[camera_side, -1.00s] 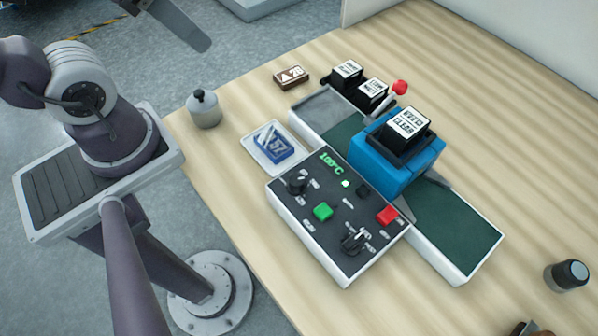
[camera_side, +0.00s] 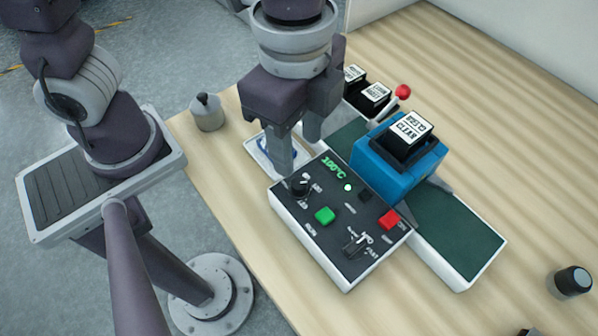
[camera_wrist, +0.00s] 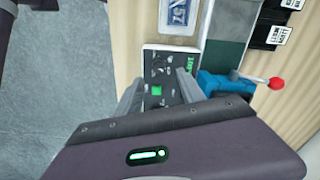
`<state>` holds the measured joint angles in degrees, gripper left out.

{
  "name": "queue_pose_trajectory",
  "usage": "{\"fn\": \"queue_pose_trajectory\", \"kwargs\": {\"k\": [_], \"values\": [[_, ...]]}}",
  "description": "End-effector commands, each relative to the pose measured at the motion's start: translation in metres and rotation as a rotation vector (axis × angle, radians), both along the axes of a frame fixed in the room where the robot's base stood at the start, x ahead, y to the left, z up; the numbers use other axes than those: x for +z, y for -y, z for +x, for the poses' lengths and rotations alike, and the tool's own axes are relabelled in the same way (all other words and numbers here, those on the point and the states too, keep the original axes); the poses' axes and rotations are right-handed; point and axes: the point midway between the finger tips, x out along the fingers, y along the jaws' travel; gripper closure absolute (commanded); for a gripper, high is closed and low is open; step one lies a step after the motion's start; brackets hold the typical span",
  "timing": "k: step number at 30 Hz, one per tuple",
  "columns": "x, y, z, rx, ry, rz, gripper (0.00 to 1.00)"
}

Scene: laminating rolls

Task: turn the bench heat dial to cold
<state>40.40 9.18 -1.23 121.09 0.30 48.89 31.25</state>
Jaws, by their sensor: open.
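The white-sided control box with a black top (camera_side: 334,218) stands on the bench, its green display (camera_side: 334,169) reading 100°C. A black dial (camera_side: 299,187) with a pale mark sits near the box's left corner, below the display; its small labels are too blurred to read. A second black dial (camera_side: 355,243), with a FAST label beside it, is near the front right corner. My gripper (camera_side: 300,153) is open and empty above the box's far left end, its nearer finger close to the first dial. In the wrist view, the fingers (camera_wrist: 158,91) straddle the green button (camera_wrist: 157,90).
A red button (camera_side: 389,219) is on the box's right side. The blue laminator block (camera_side: 385,178) stands just behind, with a red-knobbed lever (camera_side: 402,91). The right bench is mostly clear.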

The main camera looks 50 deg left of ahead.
Motion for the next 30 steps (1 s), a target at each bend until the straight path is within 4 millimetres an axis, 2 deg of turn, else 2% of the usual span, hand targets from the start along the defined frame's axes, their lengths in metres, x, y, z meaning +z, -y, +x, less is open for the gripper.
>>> {"fn": "queue_pose_trajectory", "kwargs": {"k": [2, 12, 16, 22, 29, 30], "values": [[-0.010, 0.006, -0.003, -0.039, -0.012, 0.011, 0.54], [-0.069, 0.006, -0.003, -0.037, -0.014, 0.012, 0.54], [-0.076, 0.005, -0.002, -0.036, -0.012, 0.010, 0.54], [-0.076, 0.006, -0.002, -0.035, -0.011, 0.010, 0.54], [-0.076, 0.006, -0.002, -0.034, -0.011, 0.010, 0.99], [-0.076, 0.006, -0.002, -0.034, -0.011, 0.009, 1.00]]}}
